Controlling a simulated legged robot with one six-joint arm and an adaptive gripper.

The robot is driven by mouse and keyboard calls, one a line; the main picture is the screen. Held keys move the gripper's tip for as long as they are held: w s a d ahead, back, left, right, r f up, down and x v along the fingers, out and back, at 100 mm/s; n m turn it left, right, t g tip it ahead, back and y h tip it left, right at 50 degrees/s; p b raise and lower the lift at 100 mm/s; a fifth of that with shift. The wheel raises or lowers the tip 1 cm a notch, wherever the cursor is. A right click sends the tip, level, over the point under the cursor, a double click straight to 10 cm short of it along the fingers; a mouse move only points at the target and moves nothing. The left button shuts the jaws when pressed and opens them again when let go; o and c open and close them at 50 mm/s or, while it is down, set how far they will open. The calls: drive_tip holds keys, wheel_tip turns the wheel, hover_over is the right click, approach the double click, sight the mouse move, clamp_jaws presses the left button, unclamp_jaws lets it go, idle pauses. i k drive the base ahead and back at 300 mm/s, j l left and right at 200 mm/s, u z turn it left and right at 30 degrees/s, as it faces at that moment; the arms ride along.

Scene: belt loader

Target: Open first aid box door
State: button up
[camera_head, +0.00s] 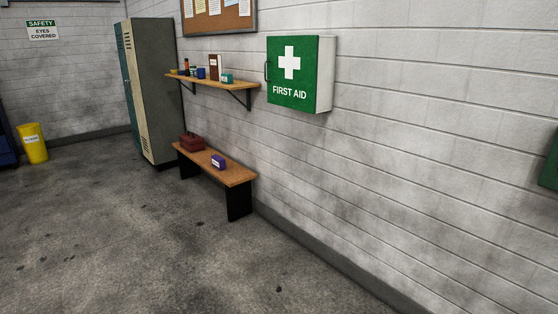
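The first aid box (325,75) hangs on the white block wall, right of the shelf. Its green front door (290,73) carries a white cross and the words FIRST AID. The door looks shut, flush with the white body. A small dark handle (267,71) sits on the door's left edge. My gripper and arm do not show in this view.
A wooden bench (235,174) holding a red bag (191,142) and a purple box (218,162) stands along the wall, lower left of the first aid box. A shelf (243,86) with small items juts out above it. Lockers (150,90) stand beyond. The foreground concrete floor is clear.

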sight(292, 60)
drive_tip(key=i+u, duration=0.25)
drive_tip(key=i, duration=0.3)
drive_tip(key=i+u, duration=0.3)
drive_tip(key=i, duration=0.3)
drive_tip(key=i+l+u, duration=0.25)
drive_tip(key=i, duration=0.3)
drive_tip(key=i+z, duration=0.2)
drive_tip(key=i, duration=0.3)
drive_tip(key=i+j+z, duration=0.15)
drive_tip(key=i, duration=0.4)
drive_tip(key=i+j+z, duration=0.2)
drive_tip(key=i, duration=0.3)
